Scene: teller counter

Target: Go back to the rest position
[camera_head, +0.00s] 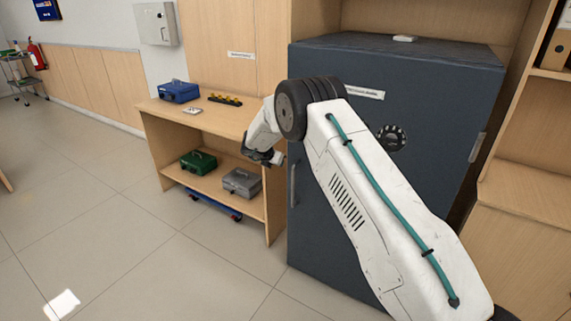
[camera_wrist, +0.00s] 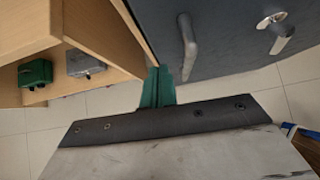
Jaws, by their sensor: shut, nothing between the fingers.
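My gripper (camera_head: 268,157) hangs in front of the gap between the wooden counter unit and the dark safe, at about the height of the counter top. In the wrist view its green fingers (camera_wrist: 159,86) are together, with nothing between them. The gripper touches nothing that I can see. My white arm reaches across the front of the safe in the head view and hides part of its door.
The dark safe (camera_head: 400,75) has a dial (camera_head: 391,138) and a handle (camera_head: 292,185). The counter unit (camera_head: 228,122) bears a blue box (camera_head: 179,91); its shelf holds a green box (camera_head: 198,161) and a grey box (camera_head: 242,182).

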